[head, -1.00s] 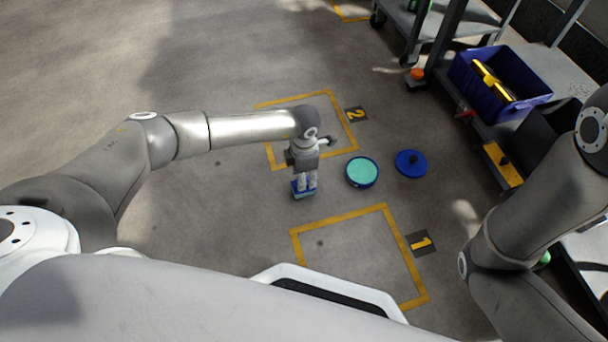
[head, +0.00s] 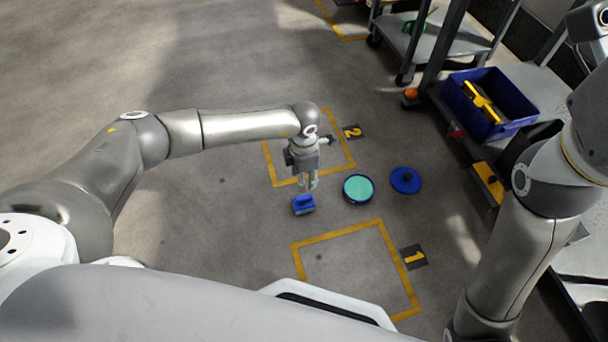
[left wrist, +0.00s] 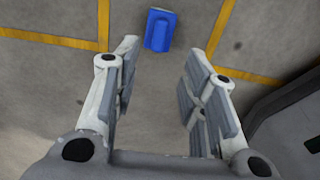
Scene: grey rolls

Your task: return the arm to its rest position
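My left arm reaches in from the left in the head view. Its gripper (head: 309,183) points down, with its fingers apart and nothing between them. The left wrist view also shows the open left gripper (left wrist: 160,65). A small blue block-like object (head: 303,204) lies on the floor just beyond the fingertips. It also shows in the left wrist view (left wrist: 160,29), apart from both fingers. My right arm stands at the right of the head view, bent upward. Its gripper is out of frame.
A teal-topped round container (head: 358,189) and a blue disc with a knob (head: 405,180) lie on the floor. A cart with a blue crate (head: 515,108) stands at right. The floor at left is clear.

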